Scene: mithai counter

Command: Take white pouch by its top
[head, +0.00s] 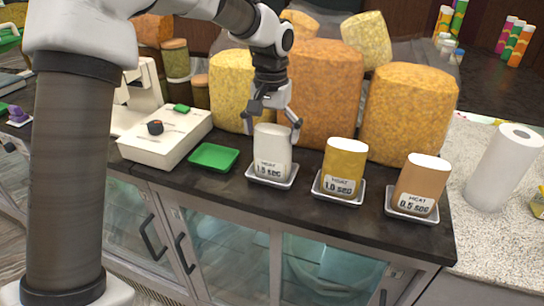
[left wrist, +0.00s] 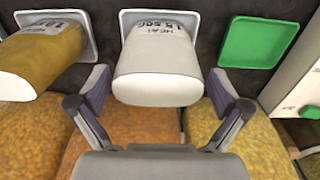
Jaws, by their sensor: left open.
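The white pouch (head: 272,146) stands upright on a small white tray (head: 251,174) on the dark counter, with a "HEAT 1.5 sec" label on its front. It also shows in the left wrist view (left wrist: 158,75). My left gripper (head: 272,126) is open above and around the pouch's top, with one finger on each side. In the left wrist view, the fingers (left wrist: 160,88) flank the pouch's top end with a visible gap on each side. My right gripper is not in view.
A yellow-brown pouch (head: 343,163) and a tan pouch (head: 418,182) stand on trays to the right. A green tray (head: 213,157) and a white machine (head: 165,137) are to the left. Large sacks (head: 410,112) stand close behind. A paper roll (head: 504,165) stands far right.

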